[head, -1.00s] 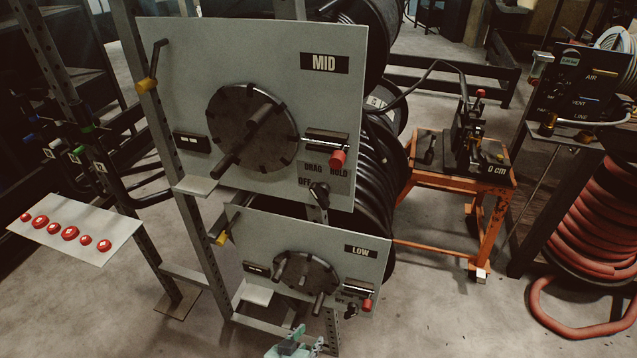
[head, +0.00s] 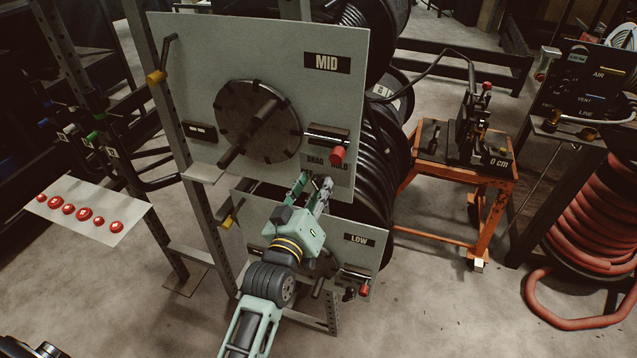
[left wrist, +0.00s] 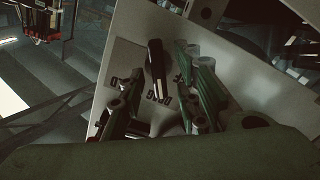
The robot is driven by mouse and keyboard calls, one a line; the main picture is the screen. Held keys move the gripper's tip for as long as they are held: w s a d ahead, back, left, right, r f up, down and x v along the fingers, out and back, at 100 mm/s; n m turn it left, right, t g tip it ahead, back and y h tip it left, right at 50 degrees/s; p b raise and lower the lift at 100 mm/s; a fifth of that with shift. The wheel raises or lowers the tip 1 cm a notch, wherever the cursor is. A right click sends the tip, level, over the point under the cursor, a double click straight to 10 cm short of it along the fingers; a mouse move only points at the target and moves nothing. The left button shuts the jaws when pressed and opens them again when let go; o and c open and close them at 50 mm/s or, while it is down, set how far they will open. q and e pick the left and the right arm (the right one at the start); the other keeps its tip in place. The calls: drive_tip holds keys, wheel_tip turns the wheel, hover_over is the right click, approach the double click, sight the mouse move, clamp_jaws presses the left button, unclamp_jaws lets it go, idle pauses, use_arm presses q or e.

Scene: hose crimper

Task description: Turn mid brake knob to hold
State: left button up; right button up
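The MID panel (head: 190,110) is a pale upright plate with a large black wheel (head: 257,121) and a red knob (head: 337,155). Its black brake knob (left wrist: 157,66) shows in the left wrist view near the DRAG lettering (left wrist: 160,101). In the head view the knob is mostly hidden by my left gripper (head: 312,182), below the DRAG and HOLD labels. My left gripper's fingers are spread, one on each side of the knob in the left wrist view (left wrist: 155,82). I cannot tell whether they touch it, nor which setting it points to. My right gripper is not in view.
The LOW panel (head: 360,255) sits just below, partly behind my left arm. A white plate with several red buttons (head: 90,212) juts out at the left. An orange stand (head: 490,235) and a red hose coil (head: 590,225) stand at the right.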

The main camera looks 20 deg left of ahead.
use_arm(q)
drive_tip(key=shift+w, duration=0.75)
drive_tip(key=shift+d, duration=0.1)
drive_tip(key=c, duration=0.7)
clamp_jaws()
